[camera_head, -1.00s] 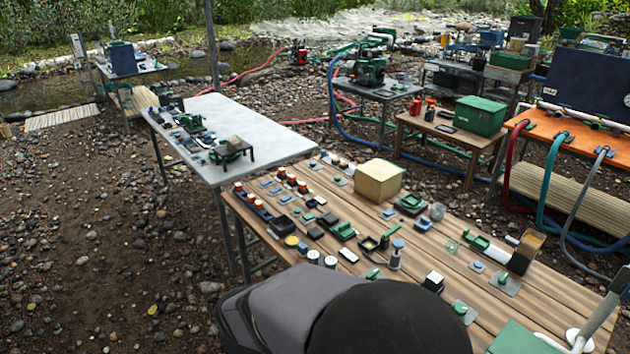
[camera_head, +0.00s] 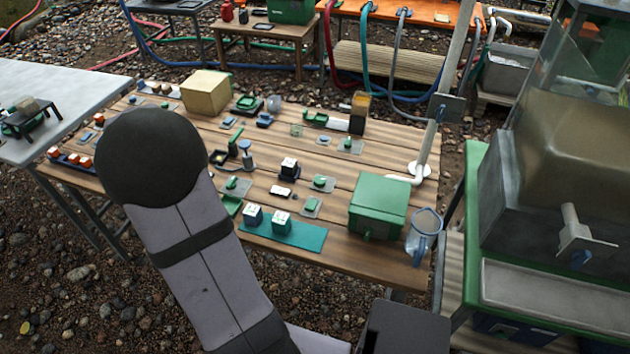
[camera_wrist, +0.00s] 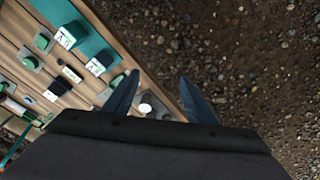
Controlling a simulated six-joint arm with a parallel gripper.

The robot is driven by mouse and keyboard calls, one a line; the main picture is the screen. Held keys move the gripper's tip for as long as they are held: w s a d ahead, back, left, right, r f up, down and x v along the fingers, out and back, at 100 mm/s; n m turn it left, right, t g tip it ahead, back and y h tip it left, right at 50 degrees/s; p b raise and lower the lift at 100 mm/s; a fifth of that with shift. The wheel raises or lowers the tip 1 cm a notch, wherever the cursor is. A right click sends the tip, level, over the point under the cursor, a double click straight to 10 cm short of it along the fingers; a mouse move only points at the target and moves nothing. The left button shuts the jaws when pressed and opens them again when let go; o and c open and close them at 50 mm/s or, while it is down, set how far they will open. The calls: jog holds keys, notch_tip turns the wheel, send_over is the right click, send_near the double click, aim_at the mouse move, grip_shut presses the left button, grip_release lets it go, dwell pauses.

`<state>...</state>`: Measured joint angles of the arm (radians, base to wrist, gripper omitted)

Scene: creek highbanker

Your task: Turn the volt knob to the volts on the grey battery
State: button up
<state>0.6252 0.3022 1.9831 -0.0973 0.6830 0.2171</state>
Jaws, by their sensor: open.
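My gripper (camera_wrist: 158,95) is open and empty in the wrist view, its two dark fingers apart over the table's front edge and the gravel. The head view does not show the fingers. Two small boxes with white labelled faces, perhaps batteries, sit on a teal mat (camera_head: 308,237): a left one (camera_head: 253,216) and a right one (camera_head: 280,222). Both also show in the wrist view (camera_wrist: 67,37) (camera_wrist: 99,65); their markings are too small to read surely. Green knob-like pieces on grey plates (camera_head: 321,183) (camera_head: 311,206) stand nearby. I cannot tell which is the volt knob or the grey battery.
The wooden table (camera_head: 395,160) is crowded with small parts. A green box (camera_head: 378,205), a clear jug (camera_head: 423,232) and a white-based post (camera_head: 425,150) stand at its right. A cardboard-coloured box (camera_head: 206,91) stands at the back. A large machine (camera_head: 560,180) is at the far right.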

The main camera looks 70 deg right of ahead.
jog(key=s+d+f+m+h+b, duration=0.1)
jog(key=s+d+f+m, duration=0.1)
jog(key=d, duration=0.5)
jog(key=s+d+f+m+b, duration=0.1)
jog(key=s+d+m, duration=0.1)
jog(key=d, duration=0.5)
jog(key=m+g+h+b, duration=0.2)
jog(key=m, duration=0.4)
send_near(320, 180)
jog(key=shift+p+x, duration=0.85)
jog(key=shift+x, duration=3.2)
jog(key=shift+d, duration=0.1)
jog(key=c, duration=1)
jog(key=shift+c, duration=0.2)
